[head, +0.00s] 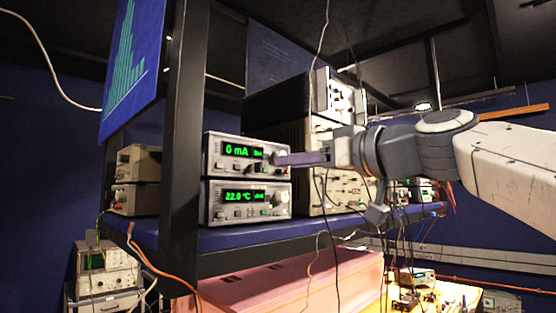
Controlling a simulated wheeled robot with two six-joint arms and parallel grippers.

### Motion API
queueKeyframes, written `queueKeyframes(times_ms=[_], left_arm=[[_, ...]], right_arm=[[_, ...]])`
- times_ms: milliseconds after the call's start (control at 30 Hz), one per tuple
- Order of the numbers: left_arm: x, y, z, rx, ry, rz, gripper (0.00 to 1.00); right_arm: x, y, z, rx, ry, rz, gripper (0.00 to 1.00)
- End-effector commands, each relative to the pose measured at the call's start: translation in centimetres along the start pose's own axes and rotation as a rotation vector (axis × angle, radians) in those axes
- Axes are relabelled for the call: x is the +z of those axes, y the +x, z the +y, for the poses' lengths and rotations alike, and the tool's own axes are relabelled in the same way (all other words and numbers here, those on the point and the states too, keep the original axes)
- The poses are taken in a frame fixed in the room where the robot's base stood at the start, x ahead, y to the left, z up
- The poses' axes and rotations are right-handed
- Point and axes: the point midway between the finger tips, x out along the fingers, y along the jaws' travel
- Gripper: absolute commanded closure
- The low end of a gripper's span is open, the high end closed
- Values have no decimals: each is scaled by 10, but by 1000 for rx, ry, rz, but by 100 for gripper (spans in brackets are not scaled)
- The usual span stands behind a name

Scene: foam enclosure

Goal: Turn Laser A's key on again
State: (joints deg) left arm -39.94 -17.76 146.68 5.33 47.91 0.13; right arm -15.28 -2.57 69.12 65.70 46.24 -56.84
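The laser controller (224,167) is a grey box with a green display reading "0 mA", on the blue shelf. It sits on top of a similar box (225,213) whose display reads "22.0 °C". My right gripper (282,159) comes in from the right, its fingers pointing left at the right end of the upper box's front panel. The fingertips are at or very near a knob or key there, which they mostly hide. I cannot tell whether they touch it or how far apart they are. No "Laser A" label is readable. My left gripper is not in view.
A dark upright post (186,120) stands left of the boxes. Stacked instruments (322,135) stand behind my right gripper. Cables hang below my wrist. A pink enclosure (290,284) lies under the blue shelf (250,236). A blue screen (132,60) hangs upper left.

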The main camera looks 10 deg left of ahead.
Motion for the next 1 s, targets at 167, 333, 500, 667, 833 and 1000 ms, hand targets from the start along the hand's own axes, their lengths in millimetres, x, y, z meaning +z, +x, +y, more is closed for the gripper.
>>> queueKeyframes(times_ms=[167,333,500,667,833,1000], left_arm=[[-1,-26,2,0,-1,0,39],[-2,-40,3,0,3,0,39],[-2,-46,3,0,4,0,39],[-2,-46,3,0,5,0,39],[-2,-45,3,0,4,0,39],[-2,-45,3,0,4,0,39]], right_arm=[[-4,37,-1,-4,5,-5,63],[-3,63,-1,-3,2,-4,63],[-1,76,0,-1,1,-2,63],[1,79,0,0,1,-3,63],[1,78,0,0,1,-2,71],[1,78,0,-1,1,-3,100]])
